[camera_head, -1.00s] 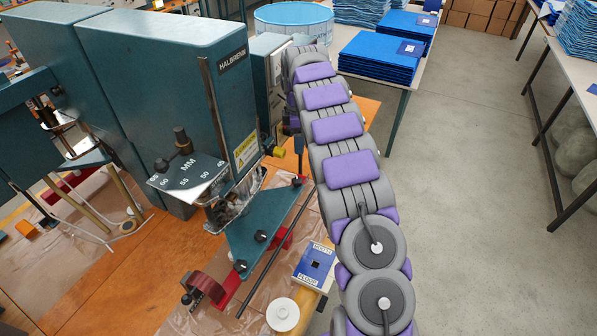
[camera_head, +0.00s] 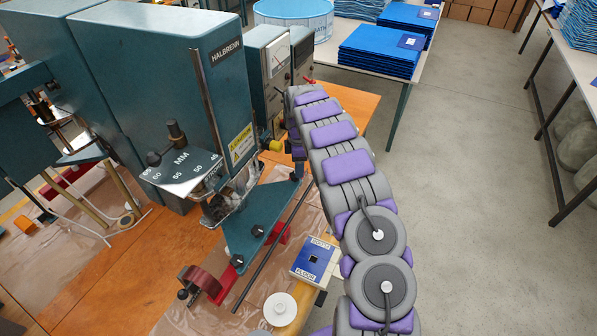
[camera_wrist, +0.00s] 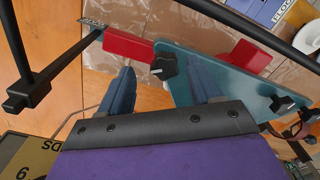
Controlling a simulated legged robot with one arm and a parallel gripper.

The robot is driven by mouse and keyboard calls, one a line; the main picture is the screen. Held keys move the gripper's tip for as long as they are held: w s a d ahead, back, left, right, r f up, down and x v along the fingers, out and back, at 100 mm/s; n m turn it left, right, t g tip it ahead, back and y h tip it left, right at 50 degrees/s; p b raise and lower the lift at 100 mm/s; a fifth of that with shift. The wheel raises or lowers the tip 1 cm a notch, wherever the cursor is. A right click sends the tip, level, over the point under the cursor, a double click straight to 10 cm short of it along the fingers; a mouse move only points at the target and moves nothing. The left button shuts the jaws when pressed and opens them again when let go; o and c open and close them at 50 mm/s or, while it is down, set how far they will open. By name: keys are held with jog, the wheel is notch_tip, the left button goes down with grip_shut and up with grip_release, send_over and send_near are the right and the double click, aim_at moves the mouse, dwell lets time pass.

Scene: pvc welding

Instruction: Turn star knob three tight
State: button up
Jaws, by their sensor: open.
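The teal plate (camera_head: 258,215) of the welding machine carries black star knobs. Two of them, the near knob (camera_head: 237,260) and the middle knob (camera_head: 259,232), show clearly in the head view. In the wrist view, a star knob (camera_wrist: 164,67) at the plate's narrow end lies between the fingertips of my gripper (camera_wrist: 165,78). My gripper is open, with one blue finger on each side of this knob; I cannot tell whether either touches it. Two other knobs (camera_wrist: 282,103) (camera_wrist: 306,114) sit at the right. In the head view my gripper (camera_head: 298,165) hides the plate's far end.
The teal machine body (camera_head: 160,90) stands left of my arm. A red bar (camera_wrist: 128,48) and black rod (camera_wrist: 255,32) lie close to the fingers. A blue-white box (camera_head: 316,260) and white roll (camera_head: 280,308) are near the front edge.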

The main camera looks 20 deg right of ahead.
aim_at(294, 174)
jog(key=shift+a+f, duration=0.25)
jog(key=shift+f, duration=0.35)
jog(key=shift+a+f, duration=0.2)
jog(key=shift+f, duration=0.35)
jog(key=shift+a+f, duration=0.45)
jog(key=shift+d+f, duration=0.1)
jog(key=shift+d, duration=0.45)
jog(key=shift+c, duration=0.4)
jog(key=shift+d, duration=0.1)
jog(key=shift+c, duration=1.5)
jog(key=shift+a, duration=0.35)
jog(key=c, duration=0.4)
jog(key=shift+c, duration=1.3)
